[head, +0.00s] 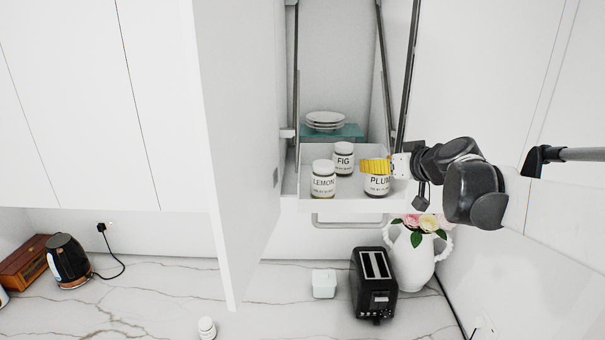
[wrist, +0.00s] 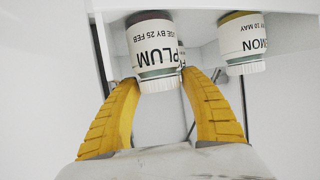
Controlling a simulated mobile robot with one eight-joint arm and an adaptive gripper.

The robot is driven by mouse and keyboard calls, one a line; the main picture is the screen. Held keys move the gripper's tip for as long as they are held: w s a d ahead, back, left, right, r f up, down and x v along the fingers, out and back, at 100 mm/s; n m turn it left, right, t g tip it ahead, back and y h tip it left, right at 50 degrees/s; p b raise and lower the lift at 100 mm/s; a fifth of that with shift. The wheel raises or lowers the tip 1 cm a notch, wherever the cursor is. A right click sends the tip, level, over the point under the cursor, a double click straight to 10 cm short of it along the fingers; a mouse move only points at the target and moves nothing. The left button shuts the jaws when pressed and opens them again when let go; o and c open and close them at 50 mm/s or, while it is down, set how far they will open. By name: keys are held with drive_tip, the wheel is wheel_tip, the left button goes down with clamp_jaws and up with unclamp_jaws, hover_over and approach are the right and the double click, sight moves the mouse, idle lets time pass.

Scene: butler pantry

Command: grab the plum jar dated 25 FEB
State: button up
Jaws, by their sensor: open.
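The plum jar (head: 378,186) stands at the right of the white pull-down shelf (head: 335,207), partly hidden by my gripper in the head view. In the wrist view the plum jar (wrist: 152,50) appears upside down, its label reading PLUM, USE BY 25 FEB. My gripper (head: 374,166) has yellow fingers and is open at the plum jar. In the wrist view my gripper (wrist: 160,84) has one fingertip on each side of the jar's lid end; I cannot tell whether they touch it.
A lemon jar (head: 323,180) stands left on the shelf, a fig jar (head: 344,160) behind. Plates (head: 325,119) sit farther back. An open cabinet door (head: 240,150) rises at left. Below are a toaster (head: 373,284), flower vase (head: 420,262), pale box (head: 324,284) and small jar (head: 207,328).

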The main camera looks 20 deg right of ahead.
drive_tip(key=shift+s, duration=0.15)
drive_tip(key=shift+c, duration=1.2)
drive_tip(key=c, duration=0.8)
